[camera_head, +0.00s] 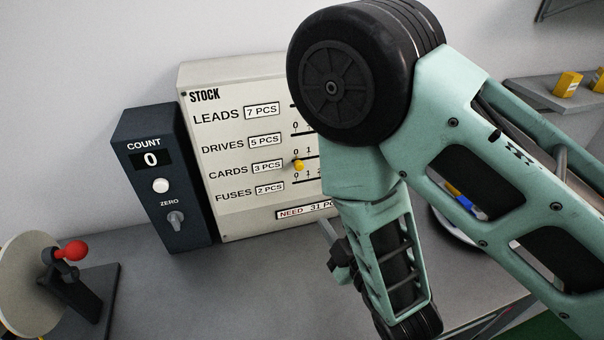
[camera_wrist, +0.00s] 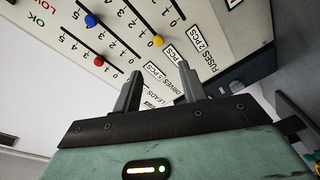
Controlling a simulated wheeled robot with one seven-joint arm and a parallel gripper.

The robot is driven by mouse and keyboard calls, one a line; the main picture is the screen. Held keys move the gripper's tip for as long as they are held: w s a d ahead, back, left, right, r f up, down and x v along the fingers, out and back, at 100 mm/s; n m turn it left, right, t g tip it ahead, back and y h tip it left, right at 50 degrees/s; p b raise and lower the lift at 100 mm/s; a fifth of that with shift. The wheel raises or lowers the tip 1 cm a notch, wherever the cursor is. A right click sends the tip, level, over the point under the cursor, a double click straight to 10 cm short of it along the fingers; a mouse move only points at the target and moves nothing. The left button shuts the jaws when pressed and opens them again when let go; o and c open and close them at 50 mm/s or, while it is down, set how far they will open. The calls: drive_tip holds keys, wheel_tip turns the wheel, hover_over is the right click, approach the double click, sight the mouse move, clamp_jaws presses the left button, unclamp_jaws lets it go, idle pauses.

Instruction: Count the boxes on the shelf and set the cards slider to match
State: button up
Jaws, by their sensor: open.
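The pale stock panel (camera_head: 240,215) has rows for leads, drives, cards and fuses. A yellow slider knob (camera_head: 298,164) sits near the low end of the cards row, beside the 0 and 1 marks; it also shows in the wrist view (camera_wrist: 158,40). In the wrist view my gripper (camera_wrist: 160,85) is open and empty, its fingers pointing toward the panel, the yellow knob beyond them. On the shelf (camera_head: 530,93) at the right, a yellow box (camera_head: 567,84) and part of another (camera_head: 598,82) show. My arm hides the panel's right side and perhaps part of the shelf.
A dark count box (camera_head: 170,215) showing 0, with a white button and a zero knob, stands left of the panel. A red-knobbed lever device (camera_head: 72,250) is at the lower left. Blue (camera_wrist: 91,20) and red (camera_wrist: 98,61) knobs sit on other panel rows.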

sight(300, 168)
drive_tip(key=x, duration=0.7)
drive_tip(key=b+x, duration=0.1)
drive_tip(key=x, duration=0.6)
drive_tip(key=shift+w+a+r, duration=0.15)
drive_tip(key=shift+w+r, duration=0.05)
drive_tip(key=shift+r, duration=0.05)
drive_tip(key=shift+w+a+f, duration=0.1)
drive_tip(key=shift+w+a, duration=0.05)
drive_tip(key=shift+w, duration=0.15)
